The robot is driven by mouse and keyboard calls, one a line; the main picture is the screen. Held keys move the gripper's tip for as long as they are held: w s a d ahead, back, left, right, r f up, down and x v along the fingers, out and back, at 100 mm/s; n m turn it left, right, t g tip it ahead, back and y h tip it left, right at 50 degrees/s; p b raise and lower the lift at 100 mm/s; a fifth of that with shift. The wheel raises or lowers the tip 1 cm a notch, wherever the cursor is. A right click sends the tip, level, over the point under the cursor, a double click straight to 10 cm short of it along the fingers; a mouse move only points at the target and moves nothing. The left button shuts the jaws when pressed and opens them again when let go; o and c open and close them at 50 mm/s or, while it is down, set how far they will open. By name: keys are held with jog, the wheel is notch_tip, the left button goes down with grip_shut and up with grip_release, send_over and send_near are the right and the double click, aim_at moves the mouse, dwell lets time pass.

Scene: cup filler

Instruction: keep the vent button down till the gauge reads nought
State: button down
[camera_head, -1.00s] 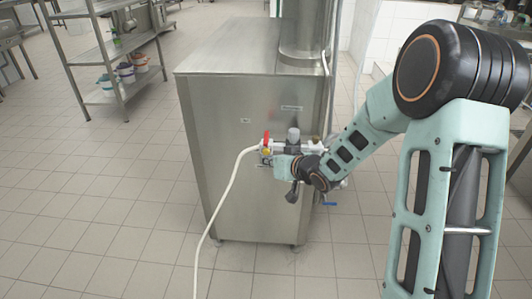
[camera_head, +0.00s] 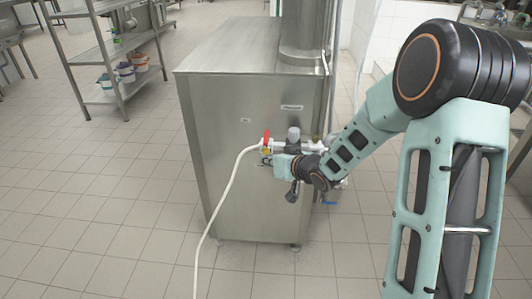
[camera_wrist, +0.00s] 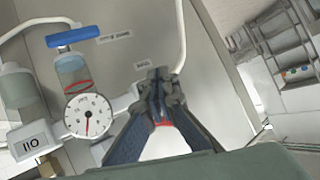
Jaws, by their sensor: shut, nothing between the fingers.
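In the wrist view my gripper (camera_wrist: 158,78) is shut with its dark fingertips together, in front of the steel panel and right of the gauge. The round white gauge (camera_wrist: 88,115) has a thin reddish needle pointing down in the picture; its numbers are too small to read surely. I cannot make out the vent button; the fingertips may cover it. A small red patch (camera_wrist: 163,124) shows between the finger links, and I cannot tell what it is. In the head view my gripper is mostly hidden by the wrist at the pipework.
A blue handle (camera_wrist: 72,36) and a clear bowl with a red ring (camera_wrist: 72,75) stand above the gauge. A red valve handle (camera_head: 266,138) and white hose (camera_head: 225,195) are on the steel cabinet (camera_head: 235,75). A shelf rack (camera_head: 115,55) stands left; the floor is clear.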

jog(key=shift+w, duration=0.15)
jog(key=shift+w, duration=0.3)
jog(key=shift+w+r+p, duration=0.1)
jog(key=shift+w+p, duration=0.35)
jog(key=shift+w, duration=0.1)
dwell(2.2)
jog(key=shift+s, duration=0.15)
dwell(1.9)
jog(key=shift+s, duration=0.8)
jog(key=shift+s, duration=0.1)
jog(key=s+b, duration=0.1)
jog(key=s, duration=0.4)
